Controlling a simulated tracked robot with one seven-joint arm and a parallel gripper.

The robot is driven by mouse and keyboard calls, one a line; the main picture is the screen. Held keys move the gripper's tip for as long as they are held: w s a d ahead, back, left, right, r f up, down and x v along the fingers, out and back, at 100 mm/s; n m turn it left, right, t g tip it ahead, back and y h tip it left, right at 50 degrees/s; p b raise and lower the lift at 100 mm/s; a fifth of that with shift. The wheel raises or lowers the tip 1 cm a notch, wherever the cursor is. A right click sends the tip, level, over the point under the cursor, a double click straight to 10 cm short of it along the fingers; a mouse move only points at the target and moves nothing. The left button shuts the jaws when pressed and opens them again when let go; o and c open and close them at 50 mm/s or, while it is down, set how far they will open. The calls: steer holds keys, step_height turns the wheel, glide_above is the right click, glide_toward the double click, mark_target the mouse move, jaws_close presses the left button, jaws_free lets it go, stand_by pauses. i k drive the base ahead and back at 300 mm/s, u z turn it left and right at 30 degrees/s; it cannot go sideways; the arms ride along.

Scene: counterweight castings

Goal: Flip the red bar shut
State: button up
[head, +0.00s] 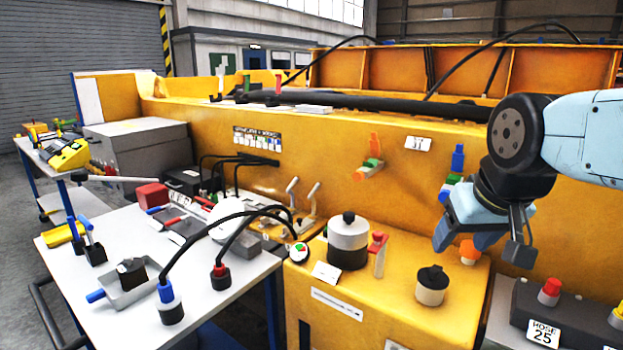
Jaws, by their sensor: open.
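Two red pieces could be the red bar, and I cannot tell which. The other is a red-topped latch (378,243) on a pale post, standing on the yellow cabinet beside a black-and-white canister (348,241). My gripper (482,246) is at the right, pointing down with its fingers apart and nothing seen between them. It appears to the right of both red pieces, touching neither. Its fingers partly cover the wall behind.
A grey box labelled HOSE 25 (545,318) is at lower right. A cluttered table (110,228) with hoses fills the left.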

mark_target(379, 239)
steer(key=u, duration=0.75)
steer(key=k, duration=1.4)
steer(key=z, duration=0.7)
steer(key=i, duration=1)
